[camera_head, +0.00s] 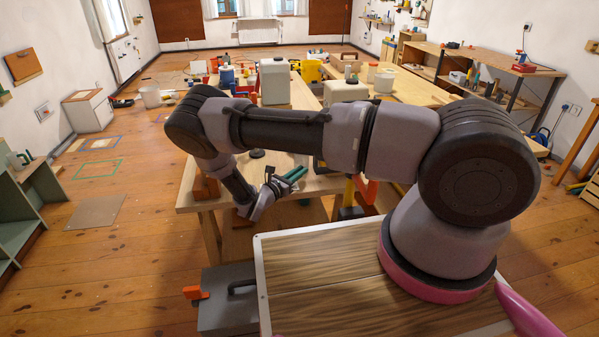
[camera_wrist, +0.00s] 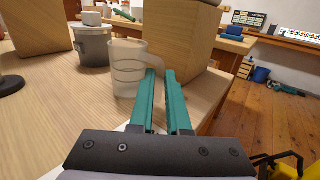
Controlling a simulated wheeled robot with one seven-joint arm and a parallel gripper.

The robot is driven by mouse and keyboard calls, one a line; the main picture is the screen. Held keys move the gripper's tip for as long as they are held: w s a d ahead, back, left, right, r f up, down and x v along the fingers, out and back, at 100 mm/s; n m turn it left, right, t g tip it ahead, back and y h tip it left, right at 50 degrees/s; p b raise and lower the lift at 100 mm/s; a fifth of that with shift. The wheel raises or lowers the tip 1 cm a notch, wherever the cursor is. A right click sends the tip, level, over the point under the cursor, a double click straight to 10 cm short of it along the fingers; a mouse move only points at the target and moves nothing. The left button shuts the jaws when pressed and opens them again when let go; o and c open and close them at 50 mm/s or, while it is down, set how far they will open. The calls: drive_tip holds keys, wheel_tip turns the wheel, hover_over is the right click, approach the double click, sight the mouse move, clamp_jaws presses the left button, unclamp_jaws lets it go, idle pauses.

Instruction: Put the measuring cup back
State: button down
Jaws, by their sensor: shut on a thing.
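The measuring cup (camera_wrist: 126,70) is a clear, frosted vessel with faint marks. In the wrist view it is upright just beyond my fingertips, with its handle on the right side. My gripper (camera_wrist: 160,76) has its two green fingers closed around the cup's handle. I cannot tell whether the cup's base touches the wooden table (camera_wrist: 60,125) or is slightly above it. In the head view my gripper (camera_head: 291,177) is low over the near workbench (camera_head: 205,203); the cup cannot be made out there.
A grey bucket (camera_wrist: 94,47) stands just behind-left of the cup. A large wooden block (camera_wrist: 182,42) stands close on its right, and another (camera_wrist: 36,27) is at the left. A black round base (camera_wrist: 9,85) is at the left edge. Open floor (camera_wrist: 262,105) lies right of the table.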

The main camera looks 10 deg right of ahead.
drive_tip(key=c, duration=0.9)
unclamp_jaws()
drive_tip(key=shift+s+a+r, duration=0.1)
drive_tip(key=shift+a+r, duration=0.05)
drive_tip(key=v, duration=1.2)
drive_tip(key=s+d+r+m+g+y, duration=0.1)
drive_tip(key=d+r+m+g+y, duration=0.25)
drive_tip(key=r+m, duration=0.45)
drive_tip(key=s+d+r+m+g+y, duration=0.2)
drive_tip(key=d+r+m+g, duration=0.25)
drive_tip(key=r, duration=0.75)
drive_tip(key=s+d+r+m+g+y, duration=0.1)
drive_tip(key=d+r+m+g+y, duration=0.25)
drive_tip(key=r+m, duration=0.45)
drive_tip(key=s+d+r+m+t+y, duration=0.2)
drive_tip(key=s+r+m, duration=0.1)
drive_tip(key=s+r, duration=0.3)
drive_tip(key=s+d+r+m+t+y, duration=0.1)
drive_tip(key=s+r+m+t+y, duration=0.1)
drive_tip(key=s+r, duration=0.4)
drive_tip(key=s+d+r+m+t+y, duration=0.2)
drive_tip(key=s+r, duration=0.4)
drive_tip(key=r, duration=0.5)
drive_tip(key=shift+s+d+r+m+t+y, duration=0.1)
drive_tip(key=shift+d+r+m+t+y, duration=0.2)
drive_tip(key=shift+m, duration=0.35)
drive_tip(key=shift+s+d+r+m+t+y, duration=0.1)
drive_tip(key=shift+m+t+y, duration=0.25)
drive_tip(key=shift+m, duration=0.25)
